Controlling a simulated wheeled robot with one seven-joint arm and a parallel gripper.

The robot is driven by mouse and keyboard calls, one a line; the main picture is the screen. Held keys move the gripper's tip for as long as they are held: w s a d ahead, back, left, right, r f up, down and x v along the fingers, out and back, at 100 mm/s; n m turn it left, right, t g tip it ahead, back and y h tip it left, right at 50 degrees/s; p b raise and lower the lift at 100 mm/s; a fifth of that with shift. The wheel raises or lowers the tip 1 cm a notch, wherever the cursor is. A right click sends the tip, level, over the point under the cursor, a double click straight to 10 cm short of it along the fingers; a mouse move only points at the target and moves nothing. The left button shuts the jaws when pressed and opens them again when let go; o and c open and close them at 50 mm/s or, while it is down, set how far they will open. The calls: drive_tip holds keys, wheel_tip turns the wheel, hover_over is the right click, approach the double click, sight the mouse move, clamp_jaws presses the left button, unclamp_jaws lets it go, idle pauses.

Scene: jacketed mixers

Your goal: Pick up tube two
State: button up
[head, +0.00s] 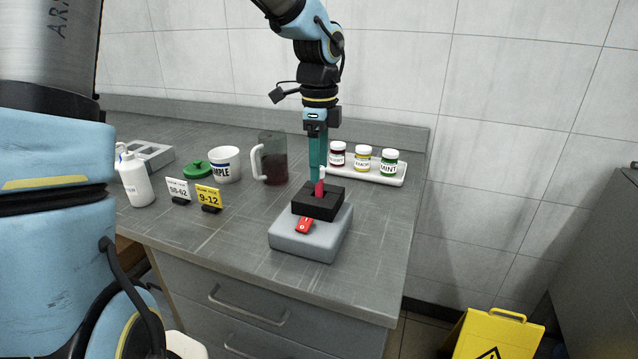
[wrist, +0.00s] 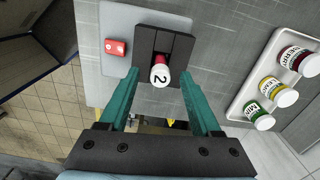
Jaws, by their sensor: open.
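Tube two (wrist: 160,76) has a white cap marked "2" and a red body. It stands upright in the black block (wrist: 180,47) on top of the grey mixer. In the head view the red tube (head: 320,187) shows just below my fingers, in the black block (head: 318,203). My gripper (head: 318,166) points down right above the block. In the wrist view my gripper (wrist: 160,82) is open, with its two teal fingers on either side of the tube's cap. I cannot tell whether a finger touches it.
The grey mixer base (head: 310,240) has a red switch (head: 304,226). A white tray (head: 400,181) with three small jars stands close behind on the right. A glass jug (head: 273,160), a white cup (head: 225,165), a bottle (head: 136,182) and two small signs stand to the left.

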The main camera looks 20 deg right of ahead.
drive_tip(key=shift+f, duration=0.8)
drive_tip(key=shift+c, duration=0.3)
clamp_jaws()
